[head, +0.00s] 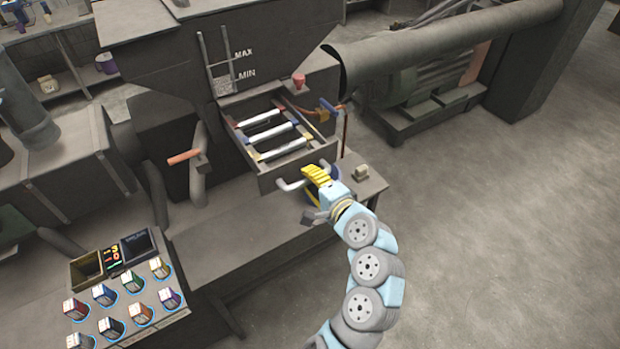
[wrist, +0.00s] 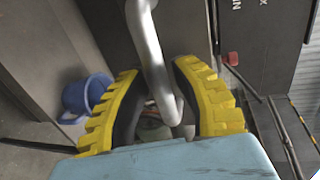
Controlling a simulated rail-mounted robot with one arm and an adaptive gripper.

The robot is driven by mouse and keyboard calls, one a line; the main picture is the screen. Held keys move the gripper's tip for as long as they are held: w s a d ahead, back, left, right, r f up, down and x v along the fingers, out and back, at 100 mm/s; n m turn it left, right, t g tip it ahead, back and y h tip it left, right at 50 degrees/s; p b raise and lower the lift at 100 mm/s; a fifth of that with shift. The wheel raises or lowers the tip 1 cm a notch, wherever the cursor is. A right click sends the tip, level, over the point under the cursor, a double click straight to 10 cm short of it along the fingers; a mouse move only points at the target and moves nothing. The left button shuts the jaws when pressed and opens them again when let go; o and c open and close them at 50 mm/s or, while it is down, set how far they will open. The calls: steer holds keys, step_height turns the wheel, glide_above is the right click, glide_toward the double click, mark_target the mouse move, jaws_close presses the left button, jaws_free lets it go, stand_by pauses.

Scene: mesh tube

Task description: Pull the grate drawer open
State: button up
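The grate drawer (head: 262,143) stands out from the dark machine, its open top showing several light bars with blue, red and yellow ends. Its grey bar handle (head: 289,184) is on the front face. My gripper (head: 318,176), with yellow ribbed fingers, is at the right part of this handle. In the wrist view the bent metal handle (wrist: 151,50) runs down between the two fingers of my gripper (wrist: 155,80). The fingers are apart, one on each side of the bar. A narrow gap shows at the left finger; firm contact at the right one is unclear.
A blue round container (wrist: 88,94) is left of the fingers in the wrist view. A wide pipe (head: 440,45) is behind; floor at right is clear.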

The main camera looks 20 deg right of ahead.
steer(key=shift+o, duration=0.9)
steer(key=shift+s, duration=0.1)
steer(key=v, duration=1.1)
steer(key=shift+s+d, duration=0.15)
steer(key=shift+s, duration=0.2)
